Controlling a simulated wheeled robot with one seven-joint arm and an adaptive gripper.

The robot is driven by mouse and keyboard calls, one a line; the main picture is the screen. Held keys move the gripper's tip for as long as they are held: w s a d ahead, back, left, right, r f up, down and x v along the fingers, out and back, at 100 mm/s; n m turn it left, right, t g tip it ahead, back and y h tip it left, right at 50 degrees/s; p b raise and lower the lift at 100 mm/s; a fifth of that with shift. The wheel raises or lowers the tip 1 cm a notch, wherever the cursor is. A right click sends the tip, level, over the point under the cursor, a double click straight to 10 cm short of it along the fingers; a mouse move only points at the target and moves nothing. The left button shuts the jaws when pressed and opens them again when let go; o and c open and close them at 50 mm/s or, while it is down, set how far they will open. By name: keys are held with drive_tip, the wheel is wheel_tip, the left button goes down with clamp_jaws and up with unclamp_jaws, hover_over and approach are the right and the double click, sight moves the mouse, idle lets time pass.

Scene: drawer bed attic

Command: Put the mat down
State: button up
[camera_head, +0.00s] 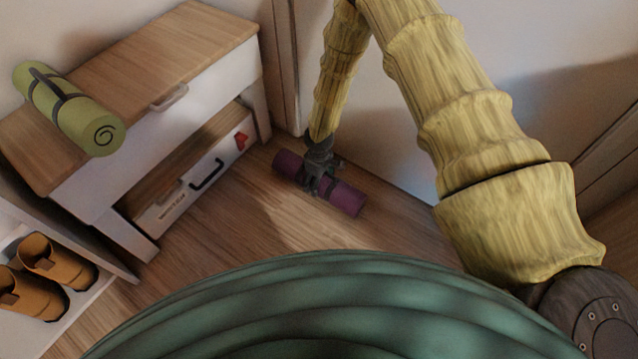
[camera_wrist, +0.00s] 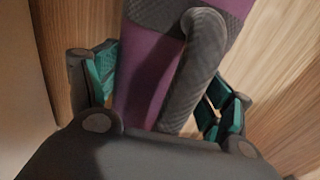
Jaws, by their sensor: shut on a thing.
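A rolled purple mat (camera_head: 345,197) is in my gripper (camera_head: 319,183), low over the wooden floor near the wall in the head view. I cannot tell whether it touches the floor. In the wrist view, the purple mat (camera_wrist: 147,75) with its grey strap runs between the two teal-padded fingers of my gripper (camera_wrist: 160,85). The gripper is shut around the middle of the roll. A rolled green mat (camera_head: 80,112) with dark straps lies on top of the wooden-topped drawer unit at the left.
The drawer unit (camera_head: 145,70) stands left of my gripper, with a lower drawer (camera_head: 185,185) below its top. A white shelf (camera_head: 105,285) with brown shoes (camera_head: 55,260) is at the lower left. Bare floor (camera_head: 235,225) lies between the unit and the mat.

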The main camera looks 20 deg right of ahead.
drive_tip(key=shift+f, duration=0.45)
drive_tip(key=shift+r, duration=0.1)
drive_tip(key=o, duration=1.2)
drive_tip(key=shift+o, duration=0.2)
